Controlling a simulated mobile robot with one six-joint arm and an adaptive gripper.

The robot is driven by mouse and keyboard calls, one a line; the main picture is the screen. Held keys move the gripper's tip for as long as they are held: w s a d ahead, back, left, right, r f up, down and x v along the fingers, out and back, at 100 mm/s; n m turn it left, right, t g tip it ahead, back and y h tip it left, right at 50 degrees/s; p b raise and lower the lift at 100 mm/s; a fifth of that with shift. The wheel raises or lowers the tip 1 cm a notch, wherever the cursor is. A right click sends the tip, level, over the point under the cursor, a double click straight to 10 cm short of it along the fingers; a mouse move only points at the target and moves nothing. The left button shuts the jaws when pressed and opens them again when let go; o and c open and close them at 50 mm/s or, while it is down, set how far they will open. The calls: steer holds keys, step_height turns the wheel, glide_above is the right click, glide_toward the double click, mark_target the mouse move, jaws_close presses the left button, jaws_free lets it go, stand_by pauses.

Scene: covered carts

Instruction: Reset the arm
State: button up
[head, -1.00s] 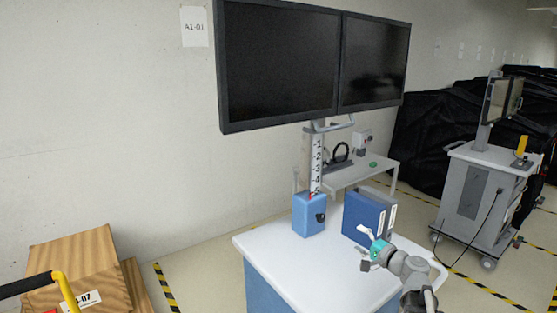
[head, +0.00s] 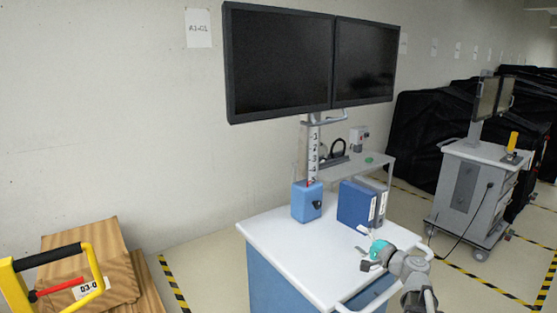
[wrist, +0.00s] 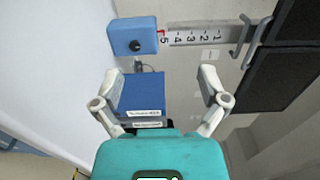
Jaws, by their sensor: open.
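My gripper (head: 364,246) is at the end of my arm, over the right side of the white cart top (head: 290,262) in the head view. In the wrist view its two fingers (wrist: 162,95) are spread wide apart with nothing held between them. Blue and grey binders (head: 357,206) stand upright on the cart just beyond the gripper. In the wrist view the blue binder (wrist: 142,92) shows beyond the fingers. A blue box with a black knob (head: 307,201) sits at the foot of the numbered column (head: 313,152).
Two dark monitors (head: 310,60) hang above the cart. A small side table (head: 345,168) stands behind it. Wooden boxes (head: 95,262) and a yellow frame (head: 90,262) are at the lower left.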

steer(key=s+a+f+n+g+h+b, duration=0.2)
steer(key=s+a+f+n+g, duration=0.65)
steer(key=f, duration=0.55)
steer(key=s+f+n+g+h+b, duration=0.2)
steer(key=s+f+g+h, duration=0.4)
steer(key=s, duration=0.6)
steer(key=shift+s+d+f+h, duration=0.15)
steer(key=shift+d+f+h, duration=0.25)
steer(key=shift+f+h, duration=0.95)
steer(key=shift+n, duration=0.25)
steer(key=shift+c, duration=0.2)
steer(key=c, duration=0.4)
steer(key=shift+a, duration=0.1)
steer(key=shift+c, duration=0.3)
